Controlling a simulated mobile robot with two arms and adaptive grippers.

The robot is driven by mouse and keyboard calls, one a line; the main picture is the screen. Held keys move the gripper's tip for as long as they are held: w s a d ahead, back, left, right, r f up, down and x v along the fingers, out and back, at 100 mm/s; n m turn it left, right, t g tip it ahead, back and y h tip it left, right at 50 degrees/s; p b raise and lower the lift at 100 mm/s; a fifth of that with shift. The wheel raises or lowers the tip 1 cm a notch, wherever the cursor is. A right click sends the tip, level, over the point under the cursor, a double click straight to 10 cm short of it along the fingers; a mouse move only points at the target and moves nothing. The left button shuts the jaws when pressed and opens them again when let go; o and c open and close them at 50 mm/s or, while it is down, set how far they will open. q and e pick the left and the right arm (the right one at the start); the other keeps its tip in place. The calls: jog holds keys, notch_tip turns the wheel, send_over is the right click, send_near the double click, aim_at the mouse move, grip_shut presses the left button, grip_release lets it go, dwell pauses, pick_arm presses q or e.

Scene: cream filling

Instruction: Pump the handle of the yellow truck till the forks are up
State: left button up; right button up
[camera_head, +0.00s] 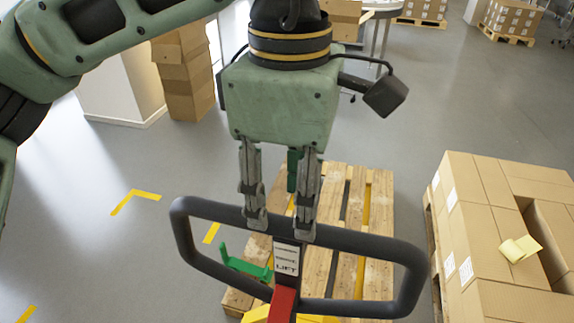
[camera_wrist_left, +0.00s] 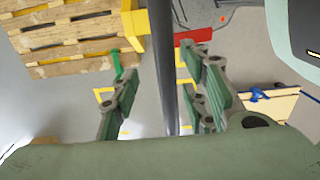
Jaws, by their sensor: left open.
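The black loop handle (camera_head: 400,250) of the truck stands in front of me, with a white "LIFT" label and a red part (camera_head: 283,303) at its lower middle. My left gripper (camera_head: 280,228) points down at the handle's top bar, open. In the left wrist view the dark bar (camera_wrist_left: 167,80) runs between its two open fingers (camera_wrist_left: 160,95), with room on both sides. A little of the truck's yellow body (camera_head: 318,318) shows at the bottom edge. Yellow strips show between the slats of the wooden pallet (camera_head: 380,215); the fork height cannot be told. My right gripper is out of view.
A green lever-like part (camera_head: 243,263) is beside the handle at left. A pallet stacked with cardboard boxes (camera_head: 480,220) stands at the right. More boxes (camera_head: 183,75) stand behind at left. The grey floor at left is clear, with yellow corner marks (camera_head: 135,198).

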aim_at(289, 223)
pick_arm(q)
jog(key=f, duration=0.2)
jog(key=s+f+p, duration=0.1)
jog(key=f, duration=0.1)
notch_tip(289, 223, down, 2)
jog(key=shift+w+f+p, duration=0.1)
jog(key=shift+p, duration=0.2)
jog(key=shift+w+f, duration=0.1)
jog(key=shift+f, duration=0.55)
jog(key=c, duration=0.7)
grip_shut()
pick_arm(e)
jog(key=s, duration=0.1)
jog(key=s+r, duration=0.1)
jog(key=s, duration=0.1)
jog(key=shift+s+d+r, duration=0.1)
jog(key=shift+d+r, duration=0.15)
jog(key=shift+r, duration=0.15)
pick_arm(q)
jog(key=shift+r, duration=0.1)
